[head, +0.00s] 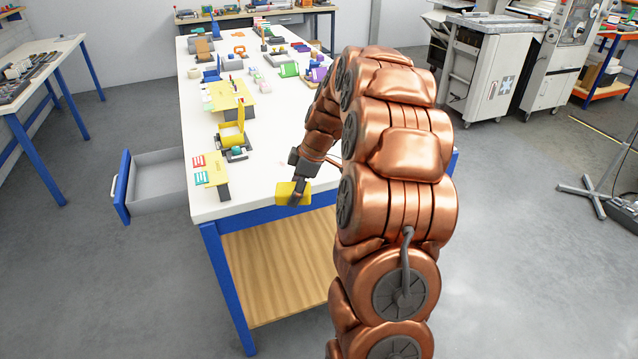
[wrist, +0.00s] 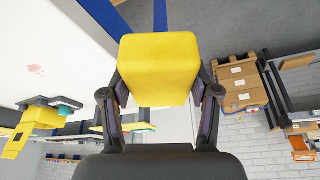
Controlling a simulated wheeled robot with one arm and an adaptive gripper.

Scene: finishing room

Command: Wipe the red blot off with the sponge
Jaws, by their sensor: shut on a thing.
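The yellow sponge (head: 284,191) is between the fingers of my gripper (head: 297,196), at the near edge of the white table. In the wrist view the sponge (wrist: 158,60) fills the space between both fingers of the gripper (wrist: 160,85). A faint, small red blot (wrist: 36,69) shows on the white tabletop (wrist: 60,35) in the wrist view, to the left of the sponge and apart from it. In the head view I cannot clearly make out the blot; my arm hides part of the tabletop.
The white table (head: 240,195) has a small yellow stand (head: 217,178) at its near left corner and a yellow device (head: 232,140) behind it. Several colored items stand farther back. An open drawer (head: 160,183) juts out on the left. The near right tabletop looks mostly clear.

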